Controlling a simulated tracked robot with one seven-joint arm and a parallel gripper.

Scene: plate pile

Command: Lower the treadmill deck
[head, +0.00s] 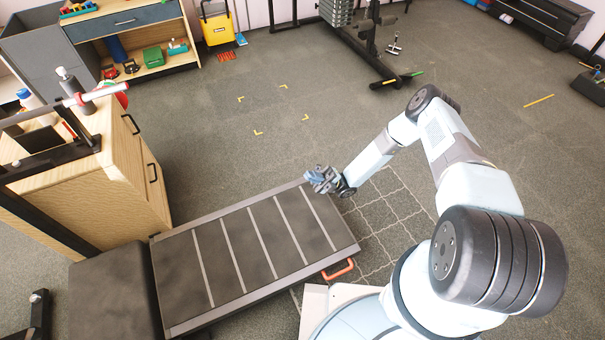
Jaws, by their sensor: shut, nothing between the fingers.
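The treadmill deck (247,247) is a long dark slab with pale cross stripes and grey side rails. It runs from the dark block at lower left up to the centre of the head view, and looks close to flat. An orange handle (338,270) sticks out from its near right edge. My gripper (313,176) is shut and empty at the far right corner of the deck. I cannot tell whether it touches the deck there. The underside of the deck is hidden.
A wooden cabinet (135,165) stands left of the deck, with bottles on top. A weight machine (362,45) stands at the back. Yellow corner marks (258,132) lie on open floor beyond the deck. A grid-marked floor patch (385,215) lies right of the deck.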

